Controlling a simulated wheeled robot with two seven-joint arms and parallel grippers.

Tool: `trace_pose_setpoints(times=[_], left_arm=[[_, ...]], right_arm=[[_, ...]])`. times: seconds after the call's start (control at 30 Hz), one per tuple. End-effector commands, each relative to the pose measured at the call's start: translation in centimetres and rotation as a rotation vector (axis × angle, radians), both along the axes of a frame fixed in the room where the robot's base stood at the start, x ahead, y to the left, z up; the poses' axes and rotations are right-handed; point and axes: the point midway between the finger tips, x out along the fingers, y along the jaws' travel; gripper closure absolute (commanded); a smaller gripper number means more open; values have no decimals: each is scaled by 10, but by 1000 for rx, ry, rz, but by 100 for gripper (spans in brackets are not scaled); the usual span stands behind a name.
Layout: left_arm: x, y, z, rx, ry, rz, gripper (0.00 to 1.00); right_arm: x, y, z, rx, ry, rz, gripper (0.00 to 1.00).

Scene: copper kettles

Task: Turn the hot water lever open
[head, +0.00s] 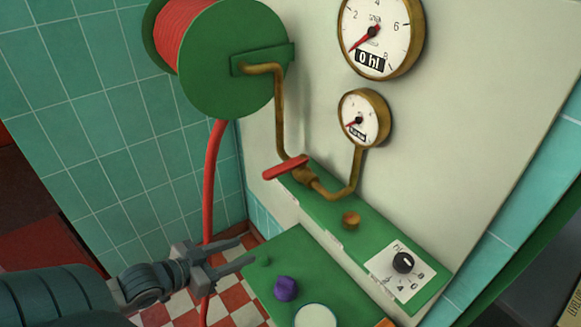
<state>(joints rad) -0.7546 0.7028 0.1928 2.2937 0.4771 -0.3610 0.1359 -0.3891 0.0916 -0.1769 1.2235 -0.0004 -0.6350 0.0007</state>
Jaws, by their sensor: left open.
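The lever with a red handle (285,168) sits on a brass valve (307,178) at the left end of the green wall panel (328,208). The handle points left and slightly down, across the pipe. No label on it can be read. My left gripper (249,249) comes in from the lower left. Its two fingers are apart, with nothing between them. It is below and to the left of the red handle, clear of it in the picture. My right gripper is not in view.
A green hose reel (238,62) hangs above, and its red hose (212,175) runs down behind my left gripper. Two gauges (380,35) (363,118) are on the wall. A green counter (305,262) with a purple knob (285,288) stands below the panel.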

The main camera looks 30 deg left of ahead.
Motion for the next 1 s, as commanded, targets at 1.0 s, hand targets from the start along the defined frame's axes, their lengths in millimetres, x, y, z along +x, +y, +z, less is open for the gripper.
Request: trace_pose_setpoints(times=[1.0], left_arm=[[48,41,140,-175,-390,-120,59]], right_arm=[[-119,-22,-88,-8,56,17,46]])
